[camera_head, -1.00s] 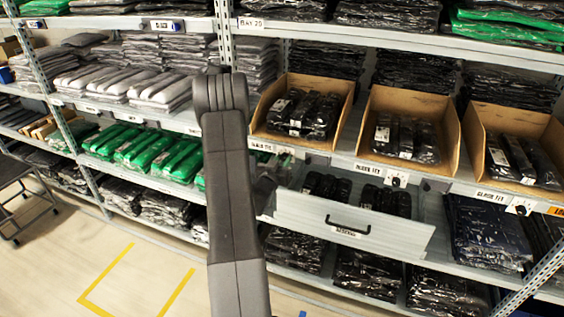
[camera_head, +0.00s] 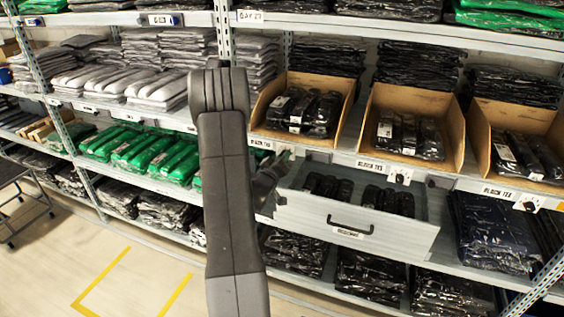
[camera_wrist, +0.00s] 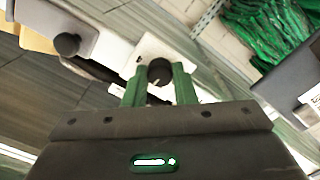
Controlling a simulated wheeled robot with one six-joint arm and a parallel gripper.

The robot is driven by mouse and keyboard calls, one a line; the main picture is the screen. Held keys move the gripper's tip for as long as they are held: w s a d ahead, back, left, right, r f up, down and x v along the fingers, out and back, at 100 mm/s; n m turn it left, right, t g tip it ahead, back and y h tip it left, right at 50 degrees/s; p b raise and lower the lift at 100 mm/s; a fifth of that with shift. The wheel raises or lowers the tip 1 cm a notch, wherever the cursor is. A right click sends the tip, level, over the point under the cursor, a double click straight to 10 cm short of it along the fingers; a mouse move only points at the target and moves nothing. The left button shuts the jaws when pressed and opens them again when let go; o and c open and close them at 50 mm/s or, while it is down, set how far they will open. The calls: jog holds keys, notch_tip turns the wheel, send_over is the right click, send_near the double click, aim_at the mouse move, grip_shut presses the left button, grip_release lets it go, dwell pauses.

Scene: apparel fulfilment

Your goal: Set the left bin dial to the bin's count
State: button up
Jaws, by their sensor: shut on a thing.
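The left bin (camera_head: 345,108) is an open cardboard box on the shelf, holding several black wrapped packs (camera_head: 305,110). Its dial is a dark round knob (camera_wrist: 159,70) on a white plate (camera_wrist: 178,52) in the wrist view. My gripper (camera_wrist: 159,84) has green fingers, shut on the knob, one on each side. In the head view my gripper (camera_head: 276,168) is small and dark at the shelf edge below the left bin, mostly hidden by my arm. The knob's pointer and scale cannot be read.
A middle bin (camera_head: 452,125) and right bin (camera_head: 480,130) stand to the right; the middle bin's dial (camera_head: 399,175) is on the shelf edge. An open grey drawer (camera_head: 400,236) with black packs juts out just below my gripper.

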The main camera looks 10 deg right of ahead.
jog(key=shift+n, duration=0.5)
jog(key=o, duration=1)
jog(key=b+v, duration=0.3)
jog(key=v, duration=1.1)
jog(key=shift+w, duration=0.15)
jog(key=p+x, duration=0.2)
jog(key=x, duration=1.1)
jog(key=shift+w+d+p, duration=0.25)
jog(key=shift+d+p, duration=0.1)
jog(key=shift+p, duration=0.05)
